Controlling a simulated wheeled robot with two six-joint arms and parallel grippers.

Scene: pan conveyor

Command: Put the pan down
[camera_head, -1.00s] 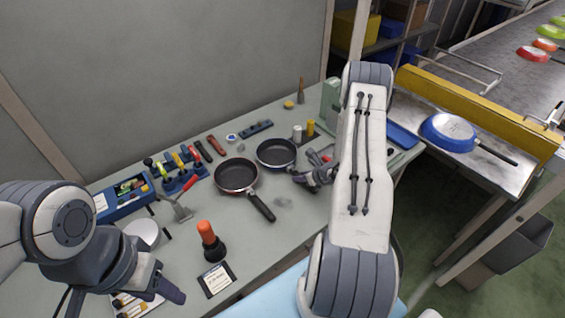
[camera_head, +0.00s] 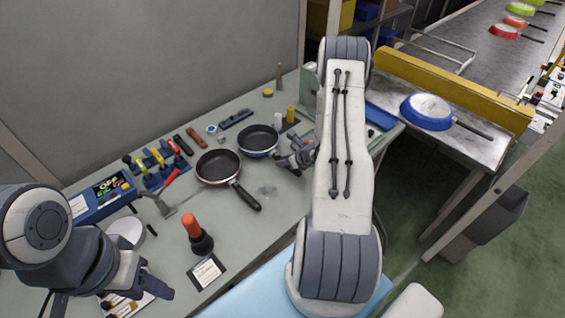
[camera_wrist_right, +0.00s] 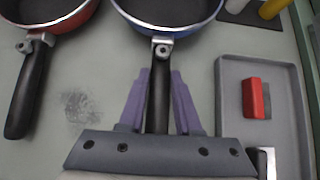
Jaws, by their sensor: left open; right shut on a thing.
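A blue pan (camera_head: 258,141) with a dark inside sits at the workbench top, right of a red pan (camera_head: 218,167). My right gripper (camera_head: 300,160) is at the blue pan's handle. In the right wrist view the purple fingers of my right gripper (camera_wrist_right: 158,100) are shut on the black handle of the blue pan (camera_wrist_right: 165,15). The red pan (camera_wrist_right: 50,15) lies to its left there, its handle free. My left gripper (camera_head: 150,285) is open and empty over the front left of the bench. My right arm hides part of the bench.
A grey tray (camera_wrist_right: 228,120) with a red block (camera_wrist_right: 256,97) lies right of the held handle. An upturned blue pan (camera_head: 427,111) sits by the conveyor (camera_head: 480,60).

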